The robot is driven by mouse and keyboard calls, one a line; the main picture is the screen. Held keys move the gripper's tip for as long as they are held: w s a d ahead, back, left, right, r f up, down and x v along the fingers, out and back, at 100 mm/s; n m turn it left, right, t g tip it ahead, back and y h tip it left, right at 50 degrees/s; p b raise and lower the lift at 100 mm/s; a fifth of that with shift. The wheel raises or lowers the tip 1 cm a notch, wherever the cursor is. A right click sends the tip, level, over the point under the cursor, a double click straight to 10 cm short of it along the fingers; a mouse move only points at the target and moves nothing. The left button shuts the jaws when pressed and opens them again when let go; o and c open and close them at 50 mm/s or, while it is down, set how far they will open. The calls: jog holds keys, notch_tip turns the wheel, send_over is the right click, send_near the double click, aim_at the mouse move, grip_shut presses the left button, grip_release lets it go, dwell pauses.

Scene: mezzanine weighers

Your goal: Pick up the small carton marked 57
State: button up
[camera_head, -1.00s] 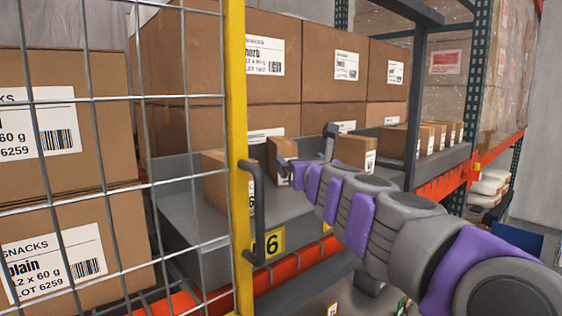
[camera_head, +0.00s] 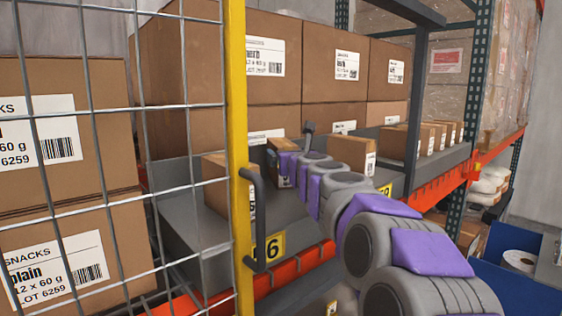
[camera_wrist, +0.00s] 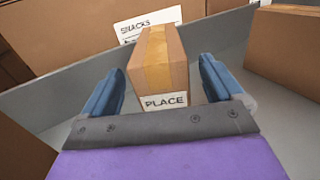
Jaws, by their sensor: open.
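A small brown carton with tan tape and a label reading "PLACE" (camera_wrist: 160,65) stands upright between and just ahead of my open jaws in the wrist view. My gripper (camera_wrist: 161,82) has one blue-grey finger on each side of it, with small gaps visible. In the head view my gripper (camera_head: 293,148) reaches over the grey shelf at a small carton (camera_head: 273,162), partly hidden by my arm. Other small cartons stand to its left (camera_head: 216,188) and right (camera_head: 350,154). I cannot read the number 57 on any of them.
A yellow post (camera_head: 237,120) with a wire mesh gate and dark handle (camera_head: 257,215) stands close at left. Large snack cartons (camera_head: 336,62) fill the back. A dark upright post (camera_head: 413,110) rises right of the arm. More small cartons (camera_head: 427,138) line the shelf further right.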

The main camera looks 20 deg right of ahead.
aim_at(275, 144)
jog(key=shift+w+d+r+p, duration=0.2)
jog(key=shift+w+p, duration=0.35)
jog(key=shift+w, duration=0.85)
jog(key=shift+w+d+r+p, duration=0.15)
jog(key=shift+w+p, duration=0.4)
jog(key=shift+w, duration=0.8)
jog(key=shift+f, duration=0.1)
jog(key=c, duration=1.4)
